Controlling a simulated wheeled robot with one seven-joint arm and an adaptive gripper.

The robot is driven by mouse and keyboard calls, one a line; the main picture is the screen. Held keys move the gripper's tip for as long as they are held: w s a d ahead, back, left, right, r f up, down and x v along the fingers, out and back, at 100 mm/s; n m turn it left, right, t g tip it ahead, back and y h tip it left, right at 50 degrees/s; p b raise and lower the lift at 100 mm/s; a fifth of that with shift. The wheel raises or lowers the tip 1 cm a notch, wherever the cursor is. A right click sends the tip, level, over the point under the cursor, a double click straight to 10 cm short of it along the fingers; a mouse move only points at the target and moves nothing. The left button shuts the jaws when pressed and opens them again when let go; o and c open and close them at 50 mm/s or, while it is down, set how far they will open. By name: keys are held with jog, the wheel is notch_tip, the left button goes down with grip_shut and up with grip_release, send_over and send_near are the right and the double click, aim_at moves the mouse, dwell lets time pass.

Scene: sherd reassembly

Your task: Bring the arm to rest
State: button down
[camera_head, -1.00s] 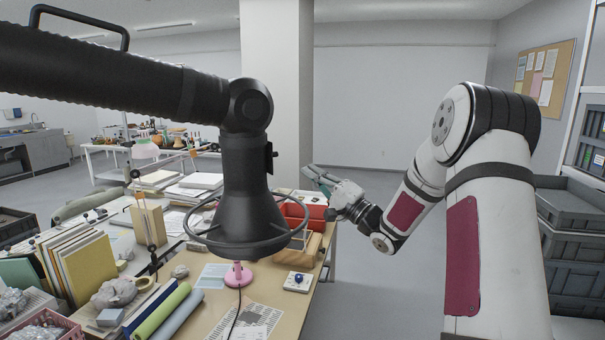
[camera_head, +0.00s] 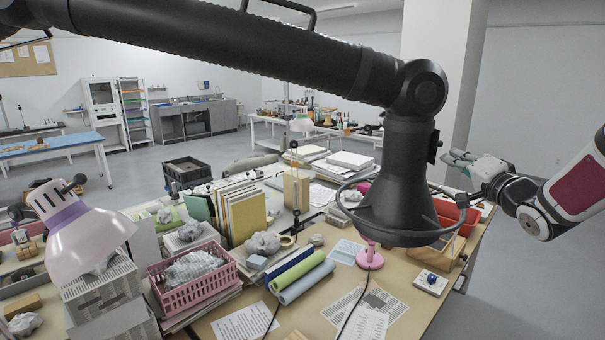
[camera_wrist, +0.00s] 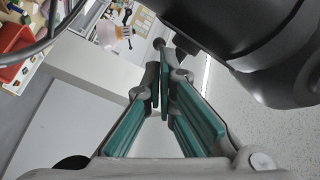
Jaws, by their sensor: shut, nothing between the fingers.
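My gripper (camera_head: 458,163) is at the right of the head view, over the right edge of the cluttered table (camera_head: 415,310). Part of my white arm with a dark red panel shows at the right edge of the head view.
A black extraction arm (camera_head: 400,180) hangs over the table close to my gripper. Below are a red bin (camera_head: 455,215), a pink basket (camera_head: 190,272), upright folders (camera_head: 245,215) and a pink-white lamp (camera_head: 85,240). The floor right of the table is clear.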

jog(key=s+a+f+n+g+h, duration=0.15)
jog(key=s+a+n+g, duration=0.35)
jog(key=s, duration=0.8)
jog(key=s+a+f+n+g, duration=0.1)
jog(key=s+a+f+g, duration=0.25)
jog(key=s+a, duration=0.6)
jog(key=s+a+f+n+g+h, duration=0.1)
jog(key=s+a+n+g, duration=0.3)
jog(key=s, duration=1.2)
jog(key=w+a+m+y+b, duration=0.2)
jog(key=w+a+m+y, duration=0.3)
jog(key=w+m, duration=0.45)
jog(key=w+d+r+m+t+y, duration=0.15)
jog(key=w+m, duration=0.45)
jog(key=w, duration=0.6)
jog(key=w+d+m+t+h+b, duration=0.15)
jog(key=w+d+m+t, duration=0.35)
jog(key=w+d+m, duration=0.5)
jog(key=w+d+m+t+h+b, duration=0.1)
jog(key=w+d+m+t+h, duration=0.4)
jog(key=d, duration=0.9)
jog(key=w+a+r+m+y+p, duration=0.1)
jog(key=w+a+r+y+p, duration=0.1)
jog(key=w, duration=1)
jog(key=shift+w+a+r+g+p, duration=0.15)
jog(key=shift+w+a+g+p, duration=0.1)
jog(key=shift+a+g+p, duration=0.15)
